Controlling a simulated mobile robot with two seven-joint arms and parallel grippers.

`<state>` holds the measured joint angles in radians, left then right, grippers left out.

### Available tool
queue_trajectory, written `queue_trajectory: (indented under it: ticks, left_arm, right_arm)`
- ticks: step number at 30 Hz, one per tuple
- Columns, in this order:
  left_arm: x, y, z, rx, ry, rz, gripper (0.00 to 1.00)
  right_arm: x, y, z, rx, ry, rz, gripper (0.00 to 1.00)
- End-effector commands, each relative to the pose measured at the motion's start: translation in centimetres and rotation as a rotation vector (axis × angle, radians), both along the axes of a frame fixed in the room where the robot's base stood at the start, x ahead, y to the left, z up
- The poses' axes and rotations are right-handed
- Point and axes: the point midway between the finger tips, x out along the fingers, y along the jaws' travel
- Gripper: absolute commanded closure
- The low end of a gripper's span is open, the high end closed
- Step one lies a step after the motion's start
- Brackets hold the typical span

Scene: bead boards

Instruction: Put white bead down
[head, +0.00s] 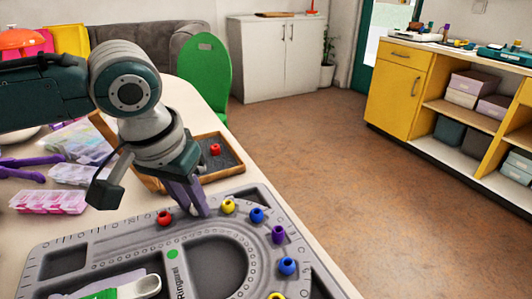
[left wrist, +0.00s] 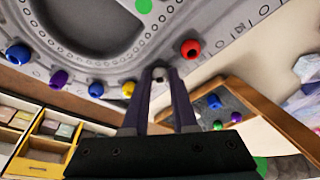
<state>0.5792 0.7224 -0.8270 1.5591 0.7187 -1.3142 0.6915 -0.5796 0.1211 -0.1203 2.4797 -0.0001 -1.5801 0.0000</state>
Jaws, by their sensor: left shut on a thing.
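My left gripper (head: 202,213) points down over the grey bead board (head: 130,240), at its far edge. In the left wrist view its purple fingers (left wrist: 161,76) are shut on a small white bead (left wrist: 159,73). The head view hides this bead behind the fingers. The fingertips are between a red bead (head: 164,217) and a yellow bead (head: 228,206) on the board's curved track. A blue bead (head: 256,214), a purple bead (head: 278,234) and another blue bead (head: 287,266) follow around the curve. I cannot tell whether the white bead touches the board.
A wooden tray (head: 233,172) with a red bead (head: 215,149) is behind the board. Pink bead boxes (head: 48,202) and purple pliers (head: 22,162) lie to the left. A white scoop (head: 147,286) lies on the near board. A green chair (head: 207,70) stands beyond the table.

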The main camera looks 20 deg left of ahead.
Motion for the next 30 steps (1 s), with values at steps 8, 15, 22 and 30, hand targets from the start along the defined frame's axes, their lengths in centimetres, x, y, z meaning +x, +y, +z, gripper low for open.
queue_trajectory:
  ticks: [8, 15, 22, 30]
  left_arm:
    - [0.0, 0.0, 0.0, 0.0, 0.0, 0.0, 0.46]
    - [0.0, 0.0, 0.0, 0.0, 0.0, 0.0, 0.44]
    - [-0.5, 0.0, 2.7, -0.001, -0.001, -0.001, 0.44]
    - [-2.1, -0.2, 8.7, -0.001, -0.002, 0.0, 0.44]
  right_arm:
    - [0.0, -0.1, 0.0, -0.002, 0.0, 0.001, 0.45]
    - [0.0, -0.1, 0.0, -0.002, 0.0, 0.001, 0.45]
    - [0.0, -0.1, 1.2, -0.002, 0.0, 0.001, 0.45]
    - [0.0, 0.0, 3.5, 0.001, 0.0, -0.001, 0.45]
